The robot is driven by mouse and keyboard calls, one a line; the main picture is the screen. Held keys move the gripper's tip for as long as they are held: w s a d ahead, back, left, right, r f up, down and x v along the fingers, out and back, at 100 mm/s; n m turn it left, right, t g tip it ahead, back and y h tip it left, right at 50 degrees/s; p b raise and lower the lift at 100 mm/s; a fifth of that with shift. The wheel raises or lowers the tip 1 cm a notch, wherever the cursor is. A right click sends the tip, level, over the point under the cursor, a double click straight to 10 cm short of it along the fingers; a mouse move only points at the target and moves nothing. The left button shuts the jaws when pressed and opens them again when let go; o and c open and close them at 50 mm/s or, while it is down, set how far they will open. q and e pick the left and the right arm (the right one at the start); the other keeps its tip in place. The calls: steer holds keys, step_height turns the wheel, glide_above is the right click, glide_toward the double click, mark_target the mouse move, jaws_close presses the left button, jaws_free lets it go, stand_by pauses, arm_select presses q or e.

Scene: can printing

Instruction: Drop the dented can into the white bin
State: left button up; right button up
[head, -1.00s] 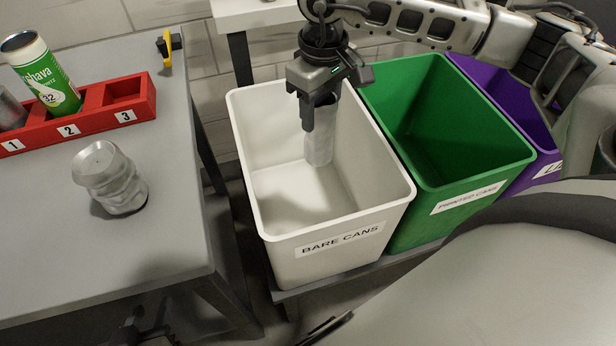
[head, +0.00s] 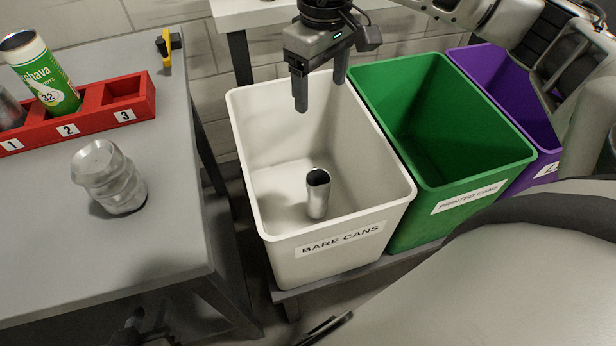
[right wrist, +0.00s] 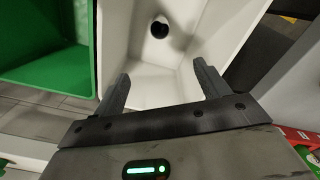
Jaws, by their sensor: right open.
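A bare silver can (head: 317,195) stands upright on the floor of the white bin (head: 255,215), its dark open top facing up; any dents in it are too small to tell. It also shows in the right wrist view (right wrist: 159,28). My right gripper (head: 320,95) is open and empty above the bin's back part, its fingers pointing down, apart from the can. In the right wrist view its open fingers (right wrist: 161,72) have nothing between them. A visibly crumpled silver can (head: 112,180) stands on the grey table.
A green bin (head: 490,160) and a purple bin (head: 490,68) stand right of the white one. A red numbered rack (head: 90,118) on the table (head: 100,260) holds a green printed can (head: 45,75) and a silver can (head: 8,110). Slot 3 is empty.

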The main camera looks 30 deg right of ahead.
step_height(320, 180, up, 11)
steer(key=shift+p, duration=0.3)
steer(key=shift+f, duration=0.15)
